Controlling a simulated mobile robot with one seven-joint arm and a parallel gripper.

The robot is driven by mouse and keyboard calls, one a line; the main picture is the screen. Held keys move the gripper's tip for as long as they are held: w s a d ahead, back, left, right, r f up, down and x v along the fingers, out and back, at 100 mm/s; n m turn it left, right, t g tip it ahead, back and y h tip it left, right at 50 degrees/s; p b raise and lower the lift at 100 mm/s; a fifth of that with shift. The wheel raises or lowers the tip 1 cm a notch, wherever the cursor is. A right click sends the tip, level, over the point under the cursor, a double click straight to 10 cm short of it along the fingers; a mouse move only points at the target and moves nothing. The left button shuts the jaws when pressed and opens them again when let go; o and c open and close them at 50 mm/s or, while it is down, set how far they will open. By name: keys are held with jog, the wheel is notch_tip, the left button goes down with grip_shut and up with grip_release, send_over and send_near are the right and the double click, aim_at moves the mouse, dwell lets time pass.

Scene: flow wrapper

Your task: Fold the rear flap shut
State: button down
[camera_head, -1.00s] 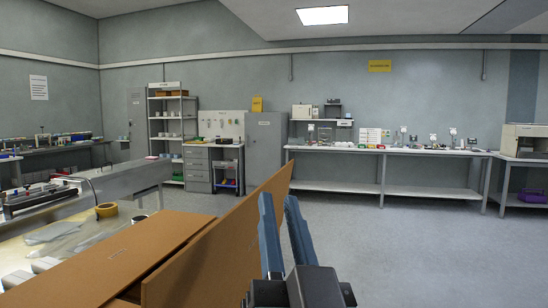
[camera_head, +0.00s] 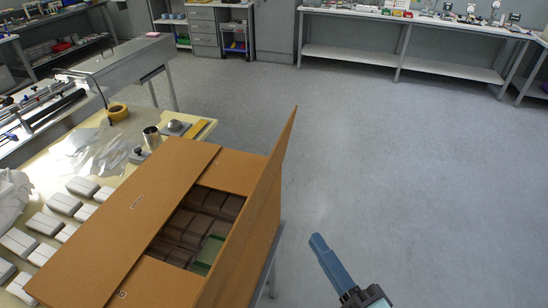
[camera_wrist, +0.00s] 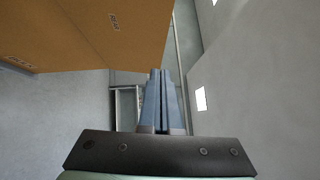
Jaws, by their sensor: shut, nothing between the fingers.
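An open brown cardboard box (camera_head: 130,225) stands on the table at lower left in the head view. A wide flap lies folded inward over its left side, and shorter flaps lie inward at its far and near ends. The right-hand flap (camera_head: 262,195) stands up, nearly vertical. Dark brown packs (camera_head: 200,215) and a green one (camera_head: 208,250) show through the gap. My gripper (camera_head: 316,240) is shut and empty, right of the upright flap and apart from it. In the wrist view, brown cardboard (camera_wrist: 105,30) fills the upper left, beyond my fingers (camera_wrist: 160,75).
A grey machine (camera_head: 120,65) stands behind. The floor (camera_head: 400,170) on the right is clear.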

jog(key=p, duration=0.4)
send_near(261, 179)
jog(key=w, duration=0.4)
jog(key=shift+w+a+r+p, duration=0.1)
jog(key=shift+w+a+p, duration=0.25)
jog(key=shift+a, duration=0.3)
jog(key=shift+w+a+r+p, duration=0.1)
jog(key=shift+w+a+p, duration=0.2)
jog(key=shift+a, duration=0.35)
jog(key=shift+w, duration=0.1)
